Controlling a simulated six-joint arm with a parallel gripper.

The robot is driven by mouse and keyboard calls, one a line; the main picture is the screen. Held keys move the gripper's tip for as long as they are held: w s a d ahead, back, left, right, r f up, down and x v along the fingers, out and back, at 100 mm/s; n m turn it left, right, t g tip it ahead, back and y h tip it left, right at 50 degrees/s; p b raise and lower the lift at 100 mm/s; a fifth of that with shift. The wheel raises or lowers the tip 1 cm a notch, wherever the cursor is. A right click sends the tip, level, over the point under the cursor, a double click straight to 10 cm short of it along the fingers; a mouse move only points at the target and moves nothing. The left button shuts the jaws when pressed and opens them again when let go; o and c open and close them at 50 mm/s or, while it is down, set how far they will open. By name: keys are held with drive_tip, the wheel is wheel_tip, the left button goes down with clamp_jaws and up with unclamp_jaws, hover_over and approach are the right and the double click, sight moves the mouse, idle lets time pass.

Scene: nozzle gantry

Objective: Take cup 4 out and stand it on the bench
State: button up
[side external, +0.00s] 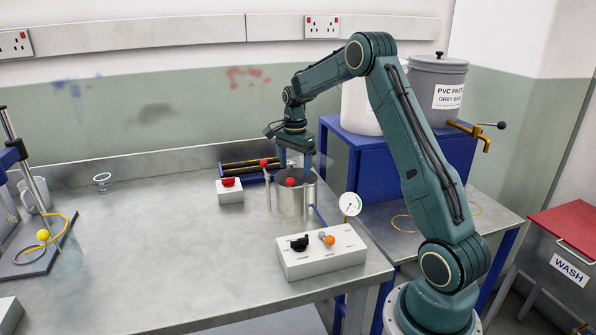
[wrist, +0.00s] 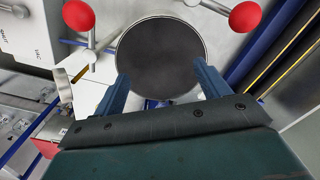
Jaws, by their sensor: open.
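A metal pot (side external: 294,200) stands on the bench near its right end. In the wrist view its round mouth (wrist: 160,55) is dark with a pale rim, and I cannot tell whether it holds anything. No cup marked 4 is legible. A small clear cup (side external: 102,181) stands on the bench at the back left, apart from my gripper. My gripper (side external: 295,160) points down over the pot, open and empty. In the wrist view its two blue fingers (wrist: 161,87) are spread near the lower edge of the mouth.
Red-ball handles (wrist: 245,16) stand around the pot. A white control box (side external: 320,252) and a dial gauge (side external: 350,204) are in front, and a switch box (side external: 230,191) and a blue rack (side external: 250,172) behind. The middle of the bench (side external: 165,235) is clear.

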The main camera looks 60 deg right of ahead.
drive_tip(key=shift+f, duration=2.4)
drive_tip(key=shift+f, duration=2.75)
drive_tip(key=c, duration=1.1)
drive_tip(key=shift+r, duration=0.15)
wheel_tip(320, 180, up, 20)
drive_tip(key=shift+f, duration=0.1)
